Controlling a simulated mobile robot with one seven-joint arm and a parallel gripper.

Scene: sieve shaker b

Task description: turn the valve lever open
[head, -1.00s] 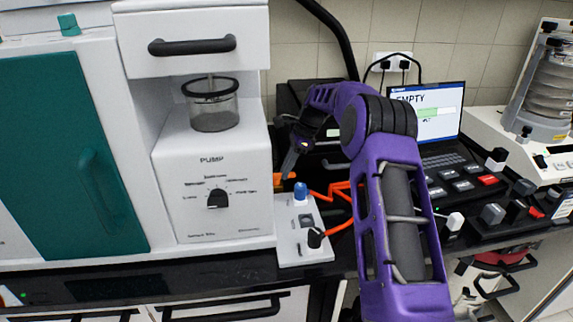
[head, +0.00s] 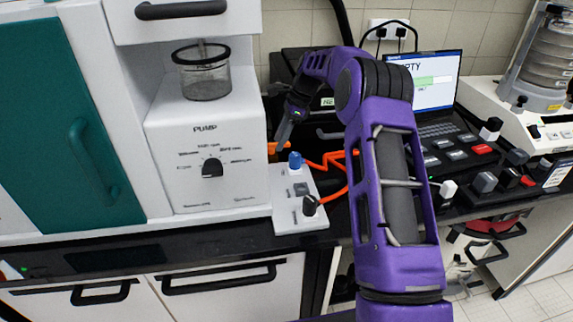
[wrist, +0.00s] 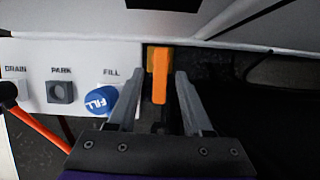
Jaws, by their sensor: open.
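The valve lever is a short orange bar (wrist: 160,85) on a brass-coloured mount at the pump's base. In the wrist view it points toward me, between the two grey fingers of my gripper (wrist: 159,77). The fingers are open, one on each side of the lever, with visible gaps. I cannot tell how their height compares with the lever's. In the head view an orange piece of the lever (head: 272,148) shows beside the pump's right side. My gripper (head: 282,140) points down there and partly hides it.
A white panel (head: 285,212) beside the lever carries a blue FILL plug (head: 295,160), a PARK socket and a black DRAIN plug (head: 311,205) with an orange cable. The white pump (head: 212,165) stands left. A laptop (head: 425,85) and several switches stand right.

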